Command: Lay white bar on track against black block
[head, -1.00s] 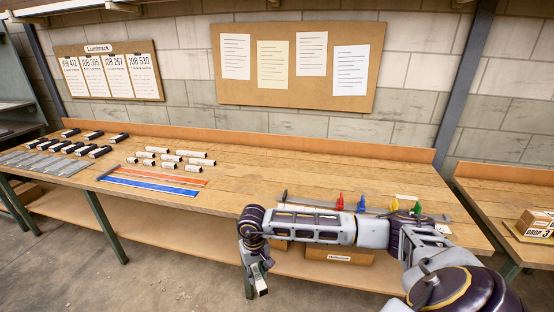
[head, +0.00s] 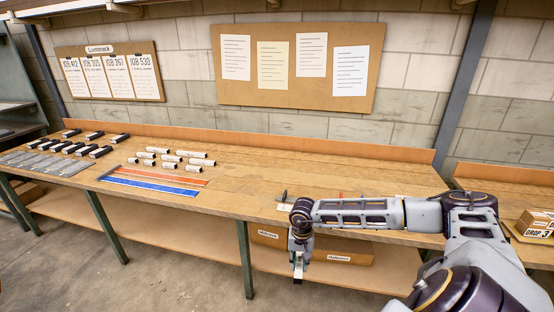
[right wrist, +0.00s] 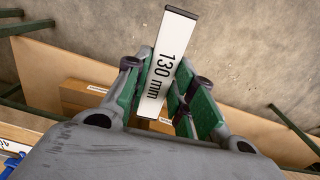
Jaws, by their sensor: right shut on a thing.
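My right gripper (head: 298,266) hangs in front of the bench, beyond its front edge. In the right wrist view it (right wrist: 165,85) is shut on a white bar (right wrist: 175,35) marked 130 mm, with a dark end. The bar lies between the green finger pads, slightly tilted, clear of any surface. Several black blocks (head: 73,147) with white labels lie at the left of the bench. An orange strip (head: 160,176) and a blue strip (head: 150,186) lie nearer the middle; I cannot tell which thing is the track. My left gripper is out of view.
Several short white pieces with dark ends (head: 188,160) lie behind the strips. Grey plates (head: 45,163) lie at the far left. The wooden bench top (head: 265,165) is clear at its middle. My right arm hides much of its right part. Boxes (head: 345,250) sit on the lower shelf.

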